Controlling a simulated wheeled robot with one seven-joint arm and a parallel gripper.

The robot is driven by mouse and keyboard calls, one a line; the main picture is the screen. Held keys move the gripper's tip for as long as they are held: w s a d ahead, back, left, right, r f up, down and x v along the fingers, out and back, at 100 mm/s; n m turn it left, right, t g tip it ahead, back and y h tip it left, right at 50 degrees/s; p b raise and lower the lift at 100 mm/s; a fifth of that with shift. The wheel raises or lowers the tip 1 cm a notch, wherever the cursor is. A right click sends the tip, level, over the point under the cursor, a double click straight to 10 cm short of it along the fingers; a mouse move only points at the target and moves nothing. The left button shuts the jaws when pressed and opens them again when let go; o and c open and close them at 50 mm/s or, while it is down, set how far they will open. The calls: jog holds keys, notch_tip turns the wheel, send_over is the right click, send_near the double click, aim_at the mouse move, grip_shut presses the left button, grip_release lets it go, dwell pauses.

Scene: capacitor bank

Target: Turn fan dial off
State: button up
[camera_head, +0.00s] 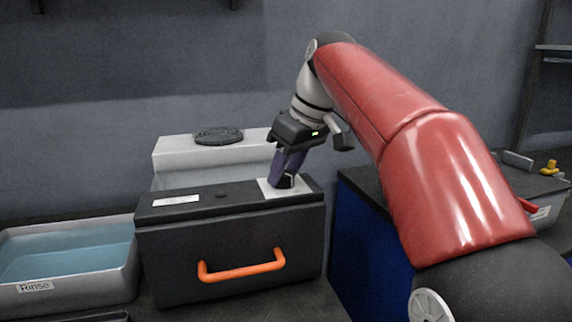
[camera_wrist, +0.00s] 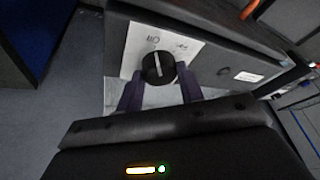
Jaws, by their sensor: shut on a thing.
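The fan dial (camera_wrist: 158,68) is a round black knob with a pale pointer line, on a white label plate (camera_wrist: 128,62) with small marks. The plate lies on top of a dark box (camera_head: 230,235) with an orange handle. In the head view the plate (camera_head: 268,189) is at the box's right end, and my gripper hides most of the dial. My gripper (camera_head: 287,178) points down onto the dial. In the wrist view its two purple fingers (camera_wrist: 160,84) are on either side of the dial and shut on it. The pointer line runs nearly up and down in that view.
A Rinse tray (camera_head: 125,262) of blue liquid stands left of the box. A white container (camera_head: 172,148) with a black round cap is behind it. A dark cabinet with a blue side (camera_head: 362,250) is at the right. Yellow and red items lie at far right.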

jog(key=shift+r, duration=0.1)
jog(key=o, duration=1)
jog(key=v, duration=0.7)
jog(key=shift+r, duration=0.35)
